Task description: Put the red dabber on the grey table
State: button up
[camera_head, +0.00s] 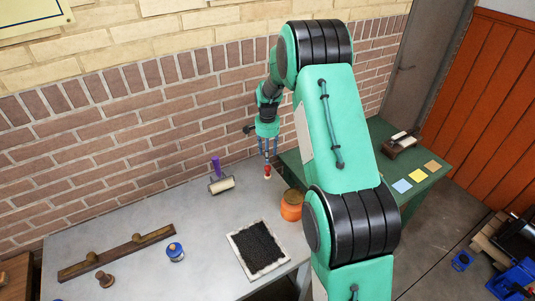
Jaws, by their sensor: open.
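The red dabber (267,172) is a small piece with a red upper part and a pale lower end. It is near the back right of the grey table (140,220), directly below my gripper (267,158). My gripper points down with its fingers apart, just above or around the dabber's top. I cannot tell whether the fingers touch it. The dabber looks upright on the grey table, close to the wall. Part of the table's right side is hidden behind my arm.
A roller with a purple handle (217,169) lies left of the dabber. An orange jar (291,206) and a black inked slab (258,249) stand nearer. A blue tin (175,251) and a wooden bar (117,254) are left. A green table (416,178) adjoins on the right.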

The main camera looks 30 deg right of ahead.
jog(key=s+a+r+n+t, duration=0.1)
jog(key=s+a+r+n, duration=0.1)
jog(key=s+a+r, duration=0.5)
jog(key=s+a+r+n+t, duration=0.1)
jog(key=s+a+r+n, duration=0.2)
jog(key=r, duration=0.8)
jog(key=s+a+r+n+t, duration=0.1)
jog(key=s+a+r, duration=0.45)
jog(key=r, duration=0.35)
jog(key=s+a+r+n+t, duration=0.1)
jog(key=s+a+r+n, duration=0.1)
jog(key=s, duration=0.7)
jog(key=s+a+r+n, duration=0.2)
jog(key=s+a, duration=0.2)
jog(key=s, duration=0.5)
jog(key=s+a+r+n+t, duration=0.1)
jog(key=s+a+r+n, duration=0.1)
jog(key=s, duration=0.7)
jog(key=shift+s+a+r+n+t, duration=0.15)
jog(key=shift+s+a+n+t, duration=0.2)
jog(key=shift+a, duration=0.4)
notch_tip(320, 180, down, 3)
jog(key=b, duration=0.2)
jog(key=shift+r+b, duration=0.2)
jog(key=shift+b, duration=0.1)
